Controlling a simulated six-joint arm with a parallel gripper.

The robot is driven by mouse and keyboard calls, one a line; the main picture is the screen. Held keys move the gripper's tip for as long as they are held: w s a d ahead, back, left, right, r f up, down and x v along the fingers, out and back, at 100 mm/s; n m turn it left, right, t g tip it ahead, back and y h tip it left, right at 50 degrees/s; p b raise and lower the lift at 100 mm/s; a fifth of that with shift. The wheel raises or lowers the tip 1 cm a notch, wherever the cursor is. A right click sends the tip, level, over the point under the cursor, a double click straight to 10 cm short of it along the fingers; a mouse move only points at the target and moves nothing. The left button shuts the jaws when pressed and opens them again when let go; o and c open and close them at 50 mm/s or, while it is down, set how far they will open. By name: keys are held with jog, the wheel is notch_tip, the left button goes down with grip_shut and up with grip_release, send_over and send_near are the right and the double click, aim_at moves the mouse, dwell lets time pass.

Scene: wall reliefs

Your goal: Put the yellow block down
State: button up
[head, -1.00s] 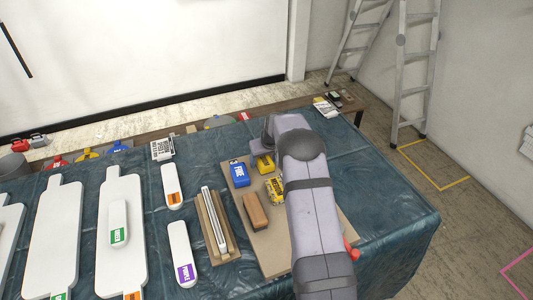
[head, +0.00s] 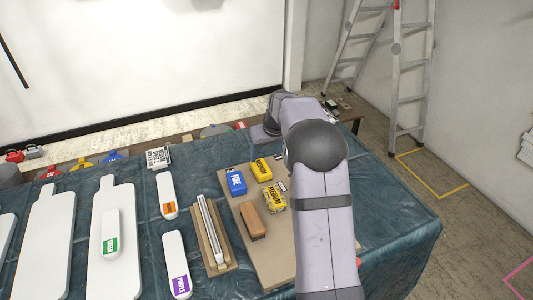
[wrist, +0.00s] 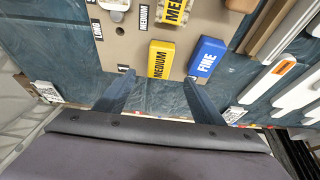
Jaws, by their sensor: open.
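The yellow block (head: 261,169), labelled MEDIUM, lies flat at the far edge of the tan board (head: 253,273), to the right of the blue FINE block (head: 236,182). It also shows in the wrist view (wrist: 160,58), resting on the board. My gripper (wrist: 158,84) is open and empty, its two dark fingers apart, with the yellow block beyond the gap between the tips and clear of them. In the head view my arm hides the fingers. A second yellow block with a patterned wrapper (head: 274,198) lies nearer on the board.
A brown block (head: 252,220) lies on the board. Left of it are a wooden tray with metal strips (head: 212,232), white labelled handles (head: 167,195) and white paddle-shaped boards (head: 45,240). The blue cloth (head: 405,210) is clear at the right.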

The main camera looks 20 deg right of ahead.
jog(key=shift+r, duration=0.1)
jog(key=s+a+g, duration=0.1)
jog(key=s+a, duration=0.2)
jog(key=s, duration=0.3)
jog(key=s+a, duration=0.4)
jog(key=s, duration=0.2)
jog(key=s+a+g, duration=0.1)
jog(key=s+a, duration=0.2)
jog(key=s, duration=0.2)
jog(key=shift+s+a+f+g, duration=0.15)
jog(key=shift+s+f+g, duration=0.15)
jog(key=shift+s+f, duration=0.1)
jog(key=s+a+f+g, duration=0.1)
jog(key=s+a, duration=0.1)
jog(key=s, duration=0.7)
jog(key=s+a+f+g, duration=0.1)
jog(key=s+f, duration=0.1)
jog(key=s, duration=0.7)
jog(key=shift+a+f, duration=0.25)
jog(key=shift+a, duration=0.15)
jog(key=shift+w, duration=0.1)
jog(key=shift+r+p, duration=0.7)
jog(key=shift+p, duration=0.05)
